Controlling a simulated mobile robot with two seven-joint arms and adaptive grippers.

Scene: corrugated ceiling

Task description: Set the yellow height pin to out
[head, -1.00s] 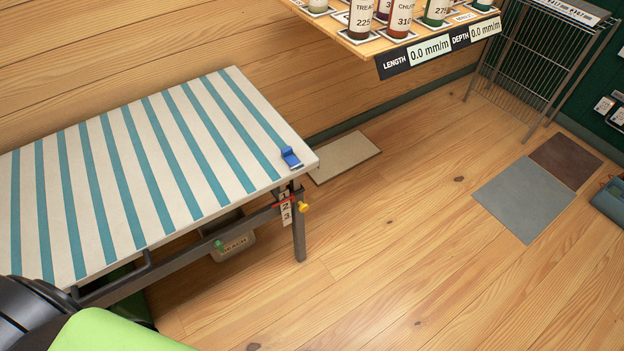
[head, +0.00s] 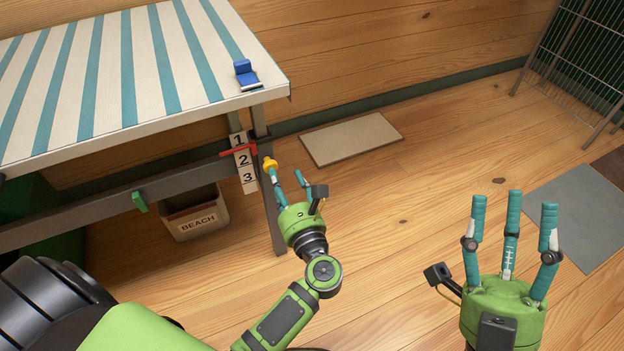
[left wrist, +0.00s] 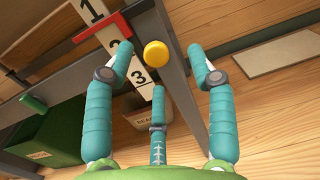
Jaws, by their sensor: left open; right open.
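The yellow height pin (head: 270,163) is a round knob on the leg of the striped table (head: 112,84), beside a white scale numbered 1, 2, 3 (head: 244,163). A red marker (head: 238,151) crosses the scale between 1 and 2. My left gripper (head: 287,178) is open just below and right of the pin in the head view. In the left wrist view the pin (left wrist: 155,53) sits ahead of the spread fingers, with nothing gripped. Whether a finger touches it I cannot tell. My right gripper (head: 512,210) is open and empty at the lower right, away from the table.
A blue object (head: 246,75) lies on the table corner. A green handle (head: 139,202) is on the table's lower rail. A bin labelled BEACH (head: 196,215) stands beneath. A beige mat (head: 352,139) and grey mat (head: 585,215) lie on the floor; a wire rack (head: 580,60) stands at right.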

